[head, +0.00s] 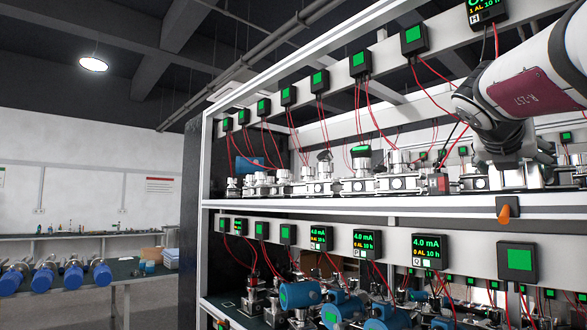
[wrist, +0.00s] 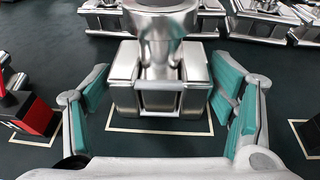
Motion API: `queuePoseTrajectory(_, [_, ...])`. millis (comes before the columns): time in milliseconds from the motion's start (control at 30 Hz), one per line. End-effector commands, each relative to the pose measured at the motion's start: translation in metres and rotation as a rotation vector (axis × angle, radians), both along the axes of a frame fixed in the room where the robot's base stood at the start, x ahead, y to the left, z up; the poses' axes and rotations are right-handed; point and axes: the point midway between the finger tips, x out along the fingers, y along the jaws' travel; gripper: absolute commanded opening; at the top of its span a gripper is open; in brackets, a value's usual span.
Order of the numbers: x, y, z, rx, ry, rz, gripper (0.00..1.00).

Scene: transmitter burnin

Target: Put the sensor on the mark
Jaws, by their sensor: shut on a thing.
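The sensor (wrist: 160,72) is a silver metal device with a blocky base and a round neck, upright in the middle of the wrist view. My gripper (wrist: 162,92) has its teal pads on either side of the base and is shut on it. A pale rectangular outline, the mark (wrist: 150,131), shows on the dark mat around the base's near side. The sensor is over this outline; I cannot tell whether its base touches the mat. The far side of the outline is hidden. In the head view my gripper is at the upper shelf, with its fingertips hard to make out.
Other metal devices stand in a row behind the sensor (wrist: 262,20) and along the upper shelf (head: 330,200). A red and black block (wrist: 36,118) is left of my gripper. Another pale outline (wrist: 304,142) lies at the right. Red wires (head: 375,105) hang above the shelf.

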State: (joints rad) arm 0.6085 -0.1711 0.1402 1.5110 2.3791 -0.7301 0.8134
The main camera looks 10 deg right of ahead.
Motion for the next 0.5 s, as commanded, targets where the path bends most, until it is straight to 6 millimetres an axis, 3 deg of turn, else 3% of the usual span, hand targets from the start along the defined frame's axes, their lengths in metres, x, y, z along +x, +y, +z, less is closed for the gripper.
queuePoseTrajectory(333, [-0.0006,0.0007,0.001,-0.005,-0.005,0.002,0.16])
queuePoseTrajectory(367, [-0.0001,0.0001,-0.0026,0.0,0.0,0.0,0.79])
queuePoseTrajectory(433, [-0.0002,0.0,-0.0022,0.0,0.0,0.0,0.95])
queuePoseTrajectory(500, [-0.0002,0.0,-0.0022,0.0,0.0,0.0,0.97])
